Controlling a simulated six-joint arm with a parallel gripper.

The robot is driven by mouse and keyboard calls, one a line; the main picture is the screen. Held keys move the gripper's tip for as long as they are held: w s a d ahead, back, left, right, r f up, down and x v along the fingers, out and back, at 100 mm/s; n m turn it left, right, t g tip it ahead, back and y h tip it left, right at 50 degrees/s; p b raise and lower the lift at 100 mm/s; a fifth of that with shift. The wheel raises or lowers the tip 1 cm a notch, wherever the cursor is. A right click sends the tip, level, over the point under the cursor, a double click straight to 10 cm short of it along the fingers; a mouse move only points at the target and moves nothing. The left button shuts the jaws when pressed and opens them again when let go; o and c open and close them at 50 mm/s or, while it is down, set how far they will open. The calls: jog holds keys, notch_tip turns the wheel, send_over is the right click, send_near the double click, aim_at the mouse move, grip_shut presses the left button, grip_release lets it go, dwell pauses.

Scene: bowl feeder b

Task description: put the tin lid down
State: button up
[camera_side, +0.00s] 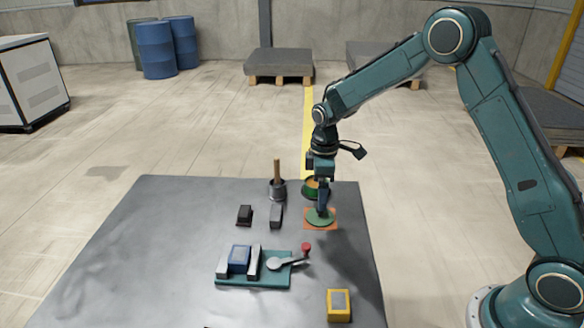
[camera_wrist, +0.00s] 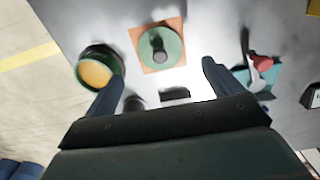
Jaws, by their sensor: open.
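The tin lid (camera_side: 319,221) is a green disc lying on an orange square (camera_side: 333,226). In the wrist view the lid (camera_wrist: 174,45) has a dark knob at its middle, and the orange square (camera_wrist: 142,53) shows around it. My gripper (camera_side: 321,206) is open above the lid in the side view. In the wrist view its fingers (camera_wrist: 163,72) are spread wide with nothing between them. The green tin (camera_side: 309,187) stands just behind the lid, partly hidden by my gripper. Its open top shows orange-yellow contents in the wrist view (camera_wrist: 95,73).
A dark pot (camera_side: 278,190) with a wooden handle stands left of the tin. Two dark blocks (camera_side: 245,215) (camera_side: 276,216) lie nearby. A teal board (camera_side: 252,282) holds several pieces and a red-knobbed lever (camera_side: 306,248). A yellow box (camera_side: 339,305) is at front right. The table's left side is clear.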

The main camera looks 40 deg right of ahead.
jog(key=shift+r, duration=2.45)
jog(key=s+a+r+m+t, duration=0.2)
jog(key=s+r+m+t, duration=0.15)
jog(key=s+r, duration=1.05)
jog(key=s+r+m+t, duration=0.2)
jog(key=s+m, duration=0.3)
jog(key=s, duration=1.2)
jog(key=shift+s+a+r, duration=0.2)
jog(key=shift+a+r, duration=0.05)
jog(key=shift+r, duration=0.1)
